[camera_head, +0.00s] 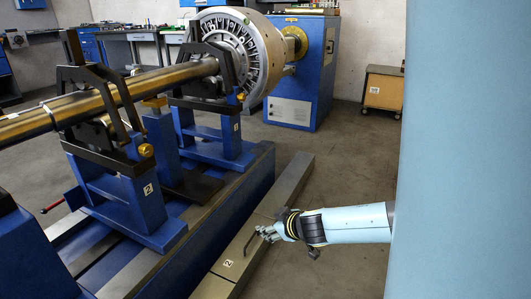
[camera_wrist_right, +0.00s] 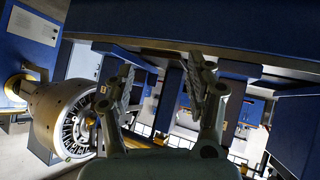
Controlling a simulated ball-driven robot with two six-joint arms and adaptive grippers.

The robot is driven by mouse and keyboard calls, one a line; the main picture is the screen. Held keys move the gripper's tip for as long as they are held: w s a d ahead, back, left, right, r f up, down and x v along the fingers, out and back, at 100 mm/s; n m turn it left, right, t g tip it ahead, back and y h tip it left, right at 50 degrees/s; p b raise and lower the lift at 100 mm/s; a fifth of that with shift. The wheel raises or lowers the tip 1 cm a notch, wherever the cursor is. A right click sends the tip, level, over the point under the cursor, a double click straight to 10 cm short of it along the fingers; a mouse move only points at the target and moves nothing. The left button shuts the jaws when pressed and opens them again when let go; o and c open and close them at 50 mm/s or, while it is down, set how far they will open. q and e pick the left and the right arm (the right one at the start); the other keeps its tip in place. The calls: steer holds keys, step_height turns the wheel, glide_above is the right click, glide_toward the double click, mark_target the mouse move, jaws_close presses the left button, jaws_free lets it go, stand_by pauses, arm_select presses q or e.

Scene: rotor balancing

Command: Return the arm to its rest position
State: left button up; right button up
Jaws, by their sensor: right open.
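My right arm (camera_head: 350,223) comes in from the right in the head view, pale blue with a dark wrist. Its gripper (camera_head: 268,233) points left, over or just beside the long grey rail along the machine's near side. In the right wrist view the gripper (camera_wrist_right: 160,68) has its two fingers spread apart, with nothing held between them. My left gripper is not in view.
A blue balancing machine (camera_head: 150,200) carries a long metal shaft (camera_head: 150,85) and a round slotted rotor (camera_head: 240,50). The grey rail (camera_head: 240,245) runs beside its base. Clear floor (camera_head: 340,170) lies right of the rail. A wooden cabinet (camera_head: 383,90) stands behind.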

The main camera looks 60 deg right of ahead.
stand_by(0.5)
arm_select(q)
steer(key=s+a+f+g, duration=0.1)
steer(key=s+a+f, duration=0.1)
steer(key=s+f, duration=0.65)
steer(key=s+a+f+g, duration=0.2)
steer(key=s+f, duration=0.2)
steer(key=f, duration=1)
arm_select(e)
steer(key=s+a+f+n+g+y, duration=0.15)
steer(key=s+a+f+g, duration=0.4)
steer(key=s+a, duration=0.7)
steer(key=s+a+f+n+g+y, duration=0.1)
steer(key=s+a+f+g+y, duration=0.15)
steer(key=s+a+f, duration=0.75)
arm_select(q)
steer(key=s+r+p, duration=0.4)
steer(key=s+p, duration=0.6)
steer(key=p, duration=0.3)
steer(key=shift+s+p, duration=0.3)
steer(key=shift+p, duration=0.1)
arm_select(e)
steer(key=s+r, duration=0.3)
steer(key=s, duration=0.4)
steer(key=s+r, duration=0.3)
steer(key=s, duration=0.4)
steer(key=shift+a+r+g, duration=0.25)
steer(key=shift+a+g, duration=0.05)
steer(key=shift+a, duration=0.15)
